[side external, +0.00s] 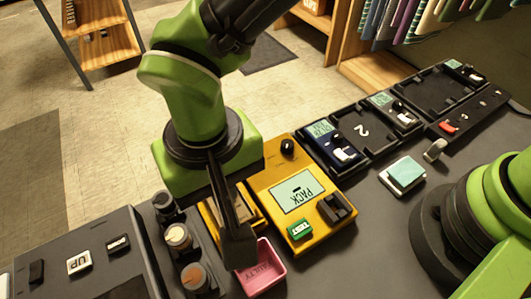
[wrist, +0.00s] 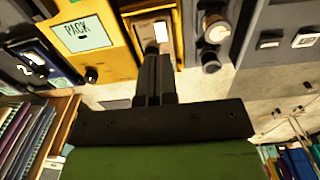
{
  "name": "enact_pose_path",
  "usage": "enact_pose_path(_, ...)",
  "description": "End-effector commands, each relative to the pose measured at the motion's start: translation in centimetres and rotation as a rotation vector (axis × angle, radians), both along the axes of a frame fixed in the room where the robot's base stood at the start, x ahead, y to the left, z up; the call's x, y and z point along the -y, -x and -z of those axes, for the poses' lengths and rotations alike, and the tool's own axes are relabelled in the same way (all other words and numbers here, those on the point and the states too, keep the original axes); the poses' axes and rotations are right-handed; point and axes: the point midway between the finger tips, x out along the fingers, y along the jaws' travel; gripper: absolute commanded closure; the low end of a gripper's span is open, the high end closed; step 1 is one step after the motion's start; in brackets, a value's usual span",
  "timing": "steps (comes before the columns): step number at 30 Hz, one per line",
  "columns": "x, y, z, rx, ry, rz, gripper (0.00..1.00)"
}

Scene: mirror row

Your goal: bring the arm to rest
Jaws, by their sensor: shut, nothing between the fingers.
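My gripper (side external: 238,250) hangs pointing down over the bench in the side external view. Its fingers are shut together with nothing between them. The fingertips are in front of the lower left of the yellow box and beside a pink tray (side external: 263,272). In the wrist view the gripper (wrist: 154,60) reaches toward the yellow box's open compartment (wrist: 150,32). I cannot tell whether the fingertips touch anything.
The yellow box (side external: 325,220) has a screen reading PACK, a green button (side external: 300,229) and a black knob. Dark numbered trays (side external: 362,130) stand to the right. Clothes hang behind.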

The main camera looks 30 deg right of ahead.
Motion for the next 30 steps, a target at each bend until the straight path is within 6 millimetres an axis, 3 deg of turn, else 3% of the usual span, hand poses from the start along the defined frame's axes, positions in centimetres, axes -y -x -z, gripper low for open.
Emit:
enact_pose_path(5, 0.8, -0.8, -1.4, 0.009, -0.02, 0.014, 1.0)
enact_pose_path(8, 2.8, -2.1, -4.4, 0.029, -0.062, 0.046, 1.0)
enact_pose_path(12, 7.8, -3.7, -10.0, 0.085, -0.14, 0.106, 1.0)
enact_pose_path(16, 13.0, -3.7, -14.5, 0.156, -0.204, 0.158, 1.0)
enact_pose_path(20, 18.0, -2.2, -17.8, 0.243, -0.254, 0.208, 1.0)
enact_pose_path(24, 22.6, 0.6, -19.9, 0.35, -0.288, 0.259, 1.0)
enact_pose_path(30, 26.8, 5.0, -20.6, 0.499, -0.297, 0.316, 1.0)
